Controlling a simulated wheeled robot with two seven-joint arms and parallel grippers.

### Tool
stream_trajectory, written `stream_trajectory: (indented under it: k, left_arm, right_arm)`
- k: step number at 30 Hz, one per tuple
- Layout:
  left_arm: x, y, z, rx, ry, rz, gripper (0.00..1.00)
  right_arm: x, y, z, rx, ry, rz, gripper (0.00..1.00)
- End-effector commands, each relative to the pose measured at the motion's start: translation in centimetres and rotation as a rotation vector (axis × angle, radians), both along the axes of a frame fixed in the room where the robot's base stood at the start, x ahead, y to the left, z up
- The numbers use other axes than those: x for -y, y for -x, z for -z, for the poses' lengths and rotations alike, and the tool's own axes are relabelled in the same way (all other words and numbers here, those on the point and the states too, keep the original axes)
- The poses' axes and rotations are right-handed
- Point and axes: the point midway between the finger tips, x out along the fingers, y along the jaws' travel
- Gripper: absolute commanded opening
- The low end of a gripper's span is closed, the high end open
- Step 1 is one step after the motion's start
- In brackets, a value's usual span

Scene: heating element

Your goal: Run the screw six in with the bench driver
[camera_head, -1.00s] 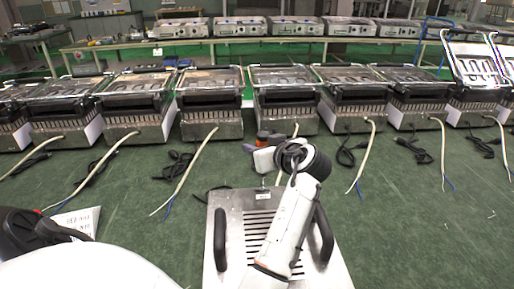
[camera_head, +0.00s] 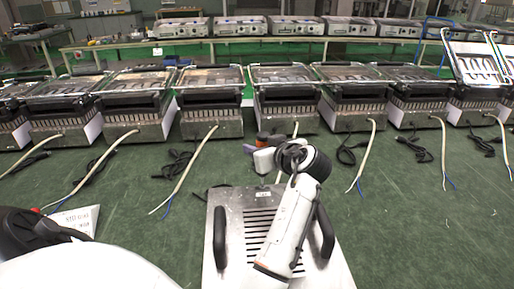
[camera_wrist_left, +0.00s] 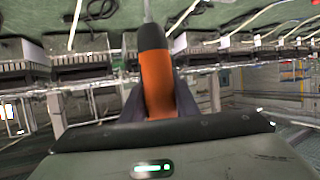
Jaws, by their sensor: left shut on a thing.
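My left gripper (camera_wrist_left: 157,105) is shut on the bench driver (camera_wrist_left: 155,75), which has an orange and black body with a thin pale shaft or cord at its far end. In the head view my left gripper (camera_head: 265,160) is at the far edge of a slotted steel plate (camera_head: 233,215) with two black handles. My white arm covers the plate's right part. I cannot make out screw six, its hole or the driver's tip. My right gripper is not in view.
A row of grill-like appliances (camera_head: 210,100) stands behind on the green bench, with pale cords and black cables (camera_head: 178,165) trailing forward. The green surface (camera_head: 420,235) at right is mostly clear, with a few small specks.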

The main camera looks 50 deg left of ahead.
Motion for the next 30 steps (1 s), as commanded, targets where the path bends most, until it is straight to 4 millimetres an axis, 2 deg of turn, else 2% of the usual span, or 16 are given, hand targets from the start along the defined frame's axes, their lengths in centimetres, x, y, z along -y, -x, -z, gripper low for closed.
stream_trajectory:
  k: [30]
  left_arm:
    - [0.04, 0.05, 0.62, -0.005, 0.003, -0.001, 0.00]
  right_arm:
    - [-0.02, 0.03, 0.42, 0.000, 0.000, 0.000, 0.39]
